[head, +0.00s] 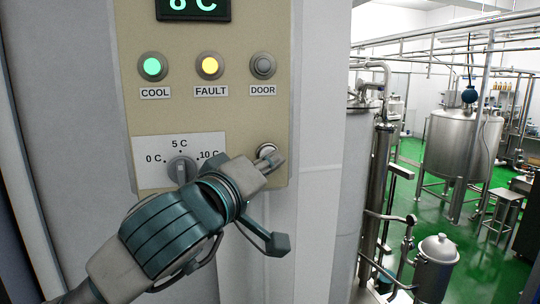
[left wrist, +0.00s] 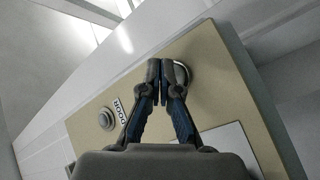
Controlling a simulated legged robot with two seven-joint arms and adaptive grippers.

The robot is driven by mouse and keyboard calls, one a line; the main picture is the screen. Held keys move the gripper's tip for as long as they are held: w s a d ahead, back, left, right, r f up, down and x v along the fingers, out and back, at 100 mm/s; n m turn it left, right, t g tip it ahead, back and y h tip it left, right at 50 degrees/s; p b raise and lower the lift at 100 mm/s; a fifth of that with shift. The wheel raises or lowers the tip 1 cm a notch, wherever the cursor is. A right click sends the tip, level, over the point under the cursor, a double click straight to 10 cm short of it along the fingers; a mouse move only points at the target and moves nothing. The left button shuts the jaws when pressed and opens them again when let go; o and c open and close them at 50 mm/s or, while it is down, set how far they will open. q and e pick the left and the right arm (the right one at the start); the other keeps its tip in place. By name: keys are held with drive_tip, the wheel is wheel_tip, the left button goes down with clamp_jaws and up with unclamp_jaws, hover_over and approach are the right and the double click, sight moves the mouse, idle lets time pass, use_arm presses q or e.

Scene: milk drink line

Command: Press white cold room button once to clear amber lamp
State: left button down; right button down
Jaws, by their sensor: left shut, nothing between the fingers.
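The cold room panel (head: 235,110) is beige and fixed to a grey wall. Its amber FAULT lamp (head: 209,65) is lit. The white button (head: 266,149) with a metal rim sits at the panel's lower right, mostly hidden behind my left gripper (head: 272,161). The rim of the button (left wrist: 183,72) shows beside the fingertips in the left wrist view. My left gripper (left wrist: 160,74) is shut and empty, its tips at the button; whether they touch it I cannot tell. My right gripper is not in view.
The green COOL lamp (head: 152,66) is lit; the DOOR lamp (head: 263,65) is grey. A temperature knob (head: 182,169) sits left of the button, close to my left wrist. A digital display (head: 193,8) is above. Steel tanks (head: 462,145) stand on a green floor at right.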

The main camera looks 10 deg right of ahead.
use_arm(q)
drive_tip(key=shift+w, duration=0.45)
idle(0.8)
drive_tip(key=shift+s, duration=0.85)
drive_tip(key=s+b, duration=0.2)
drive_tip(key=s, duration=0.3)
drive_tip(key=shift+d, duration=0.1)
idle(0.6)
